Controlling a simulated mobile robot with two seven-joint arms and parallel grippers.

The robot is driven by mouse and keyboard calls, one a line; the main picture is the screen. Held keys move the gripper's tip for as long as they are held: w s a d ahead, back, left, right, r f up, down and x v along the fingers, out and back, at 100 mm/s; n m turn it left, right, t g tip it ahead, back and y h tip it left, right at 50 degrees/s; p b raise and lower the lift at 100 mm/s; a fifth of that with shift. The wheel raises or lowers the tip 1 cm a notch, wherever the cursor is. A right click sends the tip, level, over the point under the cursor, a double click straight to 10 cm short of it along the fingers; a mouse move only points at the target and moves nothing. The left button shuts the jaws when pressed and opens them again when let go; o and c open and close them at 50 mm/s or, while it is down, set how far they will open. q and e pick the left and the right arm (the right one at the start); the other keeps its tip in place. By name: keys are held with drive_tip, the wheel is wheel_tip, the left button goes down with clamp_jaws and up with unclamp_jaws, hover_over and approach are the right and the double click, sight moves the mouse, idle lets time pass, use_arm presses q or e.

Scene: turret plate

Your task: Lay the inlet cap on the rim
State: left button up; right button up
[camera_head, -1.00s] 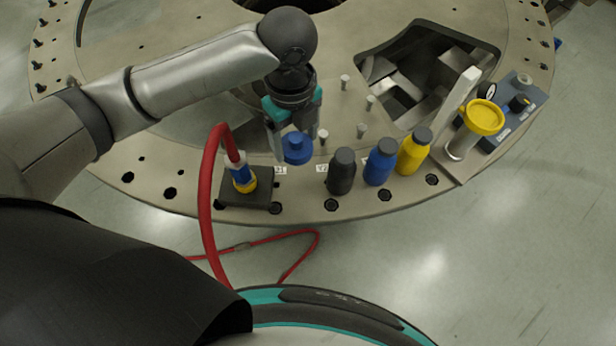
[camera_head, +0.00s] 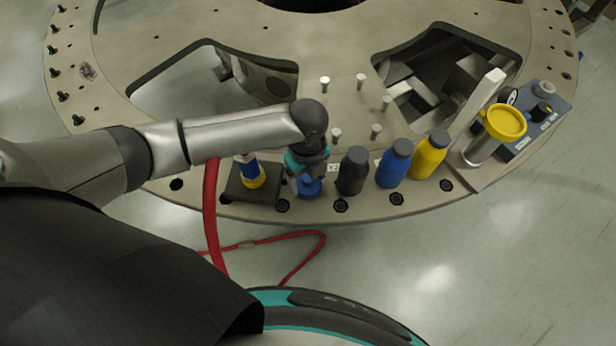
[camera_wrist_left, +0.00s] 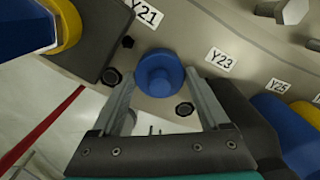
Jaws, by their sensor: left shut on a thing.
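The blue inlet cap (camera_head: 310,188) is between the fingers of my left gripper (camera_head: 305,182), low at the near rim of the grey turret plate (camera_head: 422,200). In the left wrist view the cap (camera_wrist_left: 160,73) is round with a raised knob, between the fingertips (camera_wrist_left: 160,90). My left gripper is shut on it. Labels Y21 and Y23 lie on either side of it on the plate. I cannot tell whether the cap touches the plate. My gripper hides part of it in the head view. My right gripper is not in view.
Left of the cap stands a dark block (camera_head: 240,192) with a blue-yellow fitting and a red hose (camera_head: 210,200). Right of it stand a black bottle (camera_head: 352,172), a blue bottle (camera_head: 395,164) and a yellow bottle (camera_head: 430,155). Several bolts stand behind.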

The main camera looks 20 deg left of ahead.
sight(308, 179)
use_arm(q)
drive_tip(key=shift+f, duration=0.15)
drive_tip(key=o, duration=1.2)
wheel_tip(308, 179, up, 12)
drive_tip(key=shift+r+p, duration=0.2)
drive_tip(key=shift+p, duration=0.8)
